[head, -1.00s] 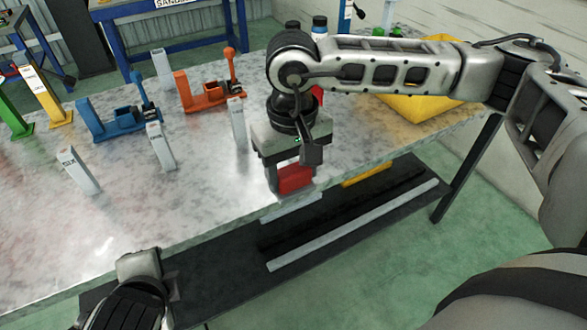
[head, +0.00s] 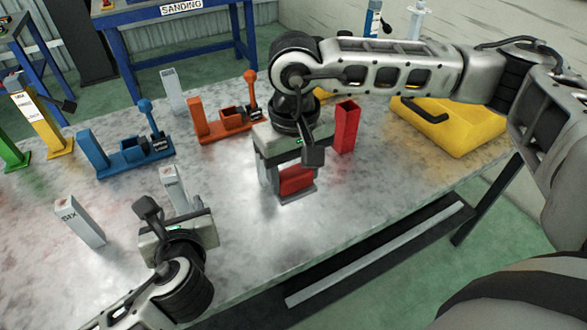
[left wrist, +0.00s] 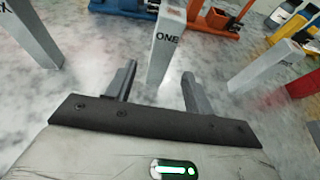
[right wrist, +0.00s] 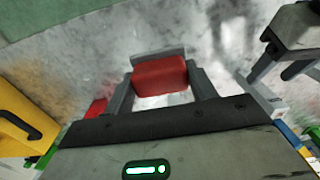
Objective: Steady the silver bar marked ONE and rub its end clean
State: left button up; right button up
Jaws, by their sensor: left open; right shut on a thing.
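The silver bar marked ONE (left wrist: 166,42) stands upright in the left wrist view, between and just beyond the fingers of my left gripper (left wrist: 159,75). The fingers are open and have not closed on it. In the head view the bar (head: 173,182) shows behind my left gripper (head: 190,210), which hides its lower part. My right gripper (head: 288,175) is shut on a red block (head: 297,180) with a grey plate at its far side. The block (right wrist: 160,76) sits between the fingers in the right wrist view, above the table.
A bar marked SIX (head: 80,221) stands to the left. Another silver bar (left wrist: 264,66) stands right of ONE.

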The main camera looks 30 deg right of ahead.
aim_at(180, 201)
pick_arm(q)
jog(key=x, duration=0.3)
jog(key=b+x, duration=0.1)
jog(key=x, duration=0.1)
jog(key=b+x, duration=0.2)
jog(key=shift+w+f+b, duration=0.2)
jog(key=shift+f+b, duration=0.1)
jog(key=shift+f, duration=0.1)
pick_arm(e)
notch_tip(180, 201, down, 4)
jog(key=shift+w+r, duration=0.1)
jog(key=shift+r, duration=0.1)
pick_arm(q)
jog(key=shift+w+d+b, duration=0.1)
jog(key=shift+w+b, duration=0.4)
jog(key=shift+w, duration=0.2)
pick_arm(e)
jog(key=shift+f, duration=0.45)
pick_arm(q)
jog(key=c, duration=1.1)
jog(key=shift+c, duration=0.2)
